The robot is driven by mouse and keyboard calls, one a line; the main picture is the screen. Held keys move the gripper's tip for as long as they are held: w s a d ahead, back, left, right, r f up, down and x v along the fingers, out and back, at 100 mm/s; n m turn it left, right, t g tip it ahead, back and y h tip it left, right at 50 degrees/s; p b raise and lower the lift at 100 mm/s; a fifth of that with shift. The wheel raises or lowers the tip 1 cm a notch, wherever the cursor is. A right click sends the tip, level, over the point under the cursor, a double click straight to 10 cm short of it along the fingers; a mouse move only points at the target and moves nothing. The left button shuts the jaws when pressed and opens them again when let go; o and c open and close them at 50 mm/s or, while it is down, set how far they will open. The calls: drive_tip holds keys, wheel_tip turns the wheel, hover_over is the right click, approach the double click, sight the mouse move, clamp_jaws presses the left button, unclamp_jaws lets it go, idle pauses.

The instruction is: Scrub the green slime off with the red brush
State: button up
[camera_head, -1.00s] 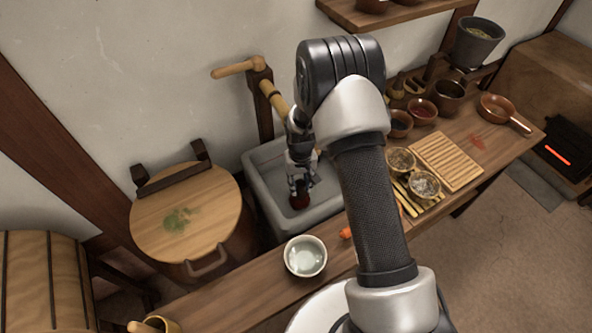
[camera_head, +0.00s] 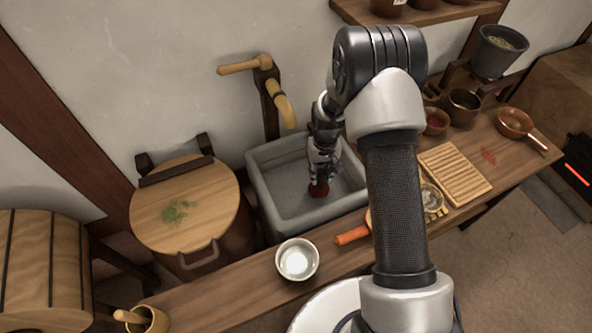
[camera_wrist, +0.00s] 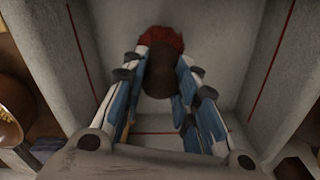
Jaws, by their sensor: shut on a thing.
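The red brush (camera_head: 318,190) is in my gripper (camera_head: 320,178), over the grey stone sink. In the wrist view my gripper (camera_wrist: 160,85) is shut on the brush's dark rounded handle, and the red bristles (camera_wrist: 165,40) show beyond it. I cannot tell whether the bristles touch the sink floor. The green slime (camera_head: 177,213) is a smeared patch on the round wooden lid (camera_head: 150,225) left of the sink. My gripper is apart from it.
The grey sink (camera_head: 262,190) has a wooden spout (camera_head: 280,103) above it. A pale bowl (camera_head: 297,259) and a carrot (camera_head: 352,236) are on the counter in front. The lid has a handle (camera_head: 200,256) at its front and a dark bar (camera_head: 176,171) at its back.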

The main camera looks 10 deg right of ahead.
drive_tip(key=shift+s+a+r, duration=0.1)
drive_tip(key=shift+s+r, duration=0.05)
drive_tip(key=shift+r, duration=0.4)
drive_tip(key=shift+r+p, duration=1.6)
drive_tip(key=shift+r, duration=0.55)
drive_tip(key=shift+r, duration=0.1)
wheel_tip(320, 180, up, 7)
drive_tip(key=p, duration=0.4)
drive_tip(key=s+r+b, duration=0.4)
drive_tip(key=s+r, duration=0.2)
drive_tip(key=s, duration=0.3)
drive_tip(key=shift+r+m, duration=0.15)
drive_tip(key=shift+m, duration=0.15)
